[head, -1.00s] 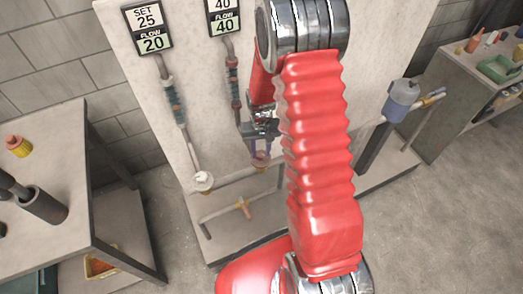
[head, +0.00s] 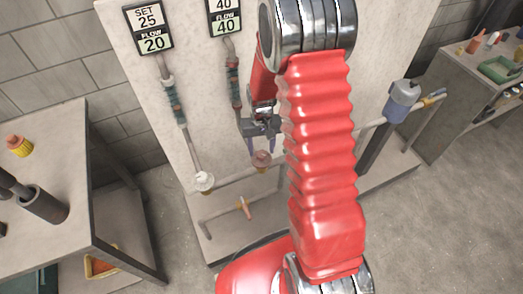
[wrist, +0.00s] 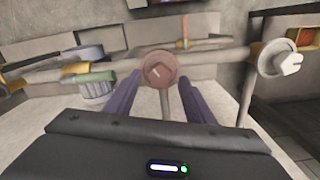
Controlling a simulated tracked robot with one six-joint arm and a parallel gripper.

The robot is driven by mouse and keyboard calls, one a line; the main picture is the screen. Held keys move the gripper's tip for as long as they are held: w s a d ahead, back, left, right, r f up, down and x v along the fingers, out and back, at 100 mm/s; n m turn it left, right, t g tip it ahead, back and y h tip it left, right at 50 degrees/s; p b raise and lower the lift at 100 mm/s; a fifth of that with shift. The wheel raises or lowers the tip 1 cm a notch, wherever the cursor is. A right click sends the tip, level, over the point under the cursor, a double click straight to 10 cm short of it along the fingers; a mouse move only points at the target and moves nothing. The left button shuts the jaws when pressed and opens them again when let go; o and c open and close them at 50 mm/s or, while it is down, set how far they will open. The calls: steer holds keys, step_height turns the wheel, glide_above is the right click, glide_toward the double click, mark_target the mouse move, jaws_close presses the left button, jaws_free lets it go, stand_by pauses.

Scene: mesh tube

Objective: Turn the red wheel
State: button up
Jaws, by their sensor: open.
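The red wheel (head: 262,159) is a small dull-red round handle on the pipe in front of the pale panel. In the wrist view the wheel (wrist: 160,70) shows nearly face-on at the centre, with a pale slanted mark on its face. My gripper (head: 262,143) is open just above the wheel in the head view. In the wrist view my gripper (wrist: 158,80) has its two purple fingers spread to the left and right of the wheel, with nothing held. Whether the fingertips reach level with the wheel I cannot tell.
The left display (head: 150,29) reads SET 25, FLOW 20. The right display (head: 224,17) reads 40 and FLOW 40. A white fitting (head: 203,181) stands left of the wheel, and a grey-blue canister (head: 402,100) to the right. Pipes run beside the wheel.

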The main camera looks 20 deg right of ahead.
mark_target(262, 155)
step_height(262, 155, up, 12)
stand_by(0.5)
steer(key=shift+f, duration=0.1)
steer(key=s+a+r+n+t, duration=0.1)
steer(key=s+a+r, duration=0.4)
steer(key=s+r, duration=0.5)
steer(key=s+a+r+n+t, duration=0.2)
steer(key=s+a+r+t, duration=0.2)
steer(key=s+r, duration=0.6)
steer(key=shift+a+r+t, duration=0.3)
steer(key=shift+a+r, duration=0.2)
steer(key=shift+r, duration=0.2)
stand_by(3.5)
